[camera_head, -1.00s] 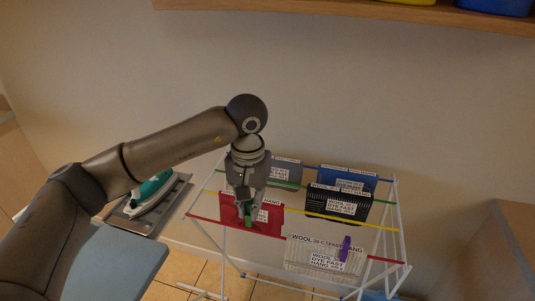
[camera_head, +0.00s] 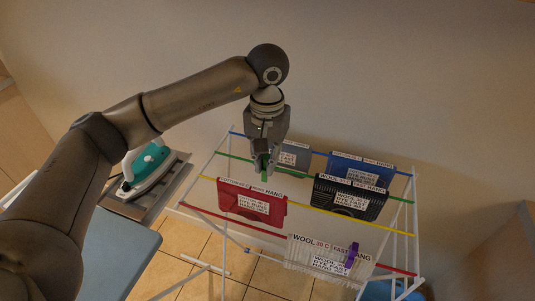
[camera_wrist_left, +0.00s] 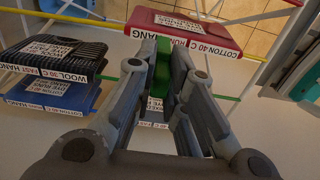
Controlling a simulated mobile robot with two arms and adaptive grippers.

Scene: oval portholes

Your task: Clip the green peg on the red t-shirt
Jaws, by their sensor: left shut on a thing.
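The red t-shirt (camera_head: 230,203) hangs folded over the yellow line of the drying rack, with white labels on it. It also shows at the top of the left wrist view (camera_wrist_left: 172,26). My left gripper (camera_head: 263,172) is shut on the green peg (camera_head: 265,166) and points down just behind the red t-shirt's top edge, apart from it as far as I can tell. In the left wrist view the green peg (camera_wrist_left: 161,66) stands between the fingertips. Its lower part is partly hidden by the fingers.
The white rack (camera_head: 409,225) also carries a grey cloth (camera_head: 303,160), a blue cloth (camera_head: 345,168), a black cloth (camera_head: 335,206) and a striped light cloth (camera_head: 305,262) with a purple peg (camera_head: 352,255). A teal iron (camera_head: 150,164) stands at left by a blue ironing board (camera_head: 100,255).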

